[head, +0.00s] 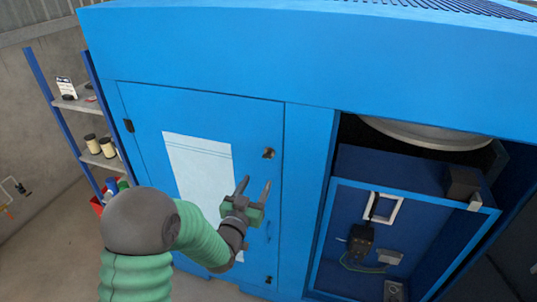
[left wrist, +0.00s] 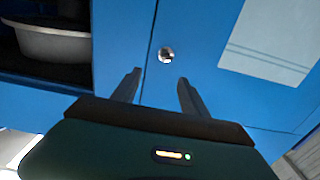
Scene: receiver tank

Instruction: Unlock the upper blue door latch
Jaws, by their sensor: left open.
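The blue door (head: 215,128) with a white sheet on it is closed on the front of the big blue cabinet. My right gripper is not in view.
To the right is an open compartment (head: 372,215) with a white-framed part and dark devices. A shelf (head: 98,155) with jars stands at the left.

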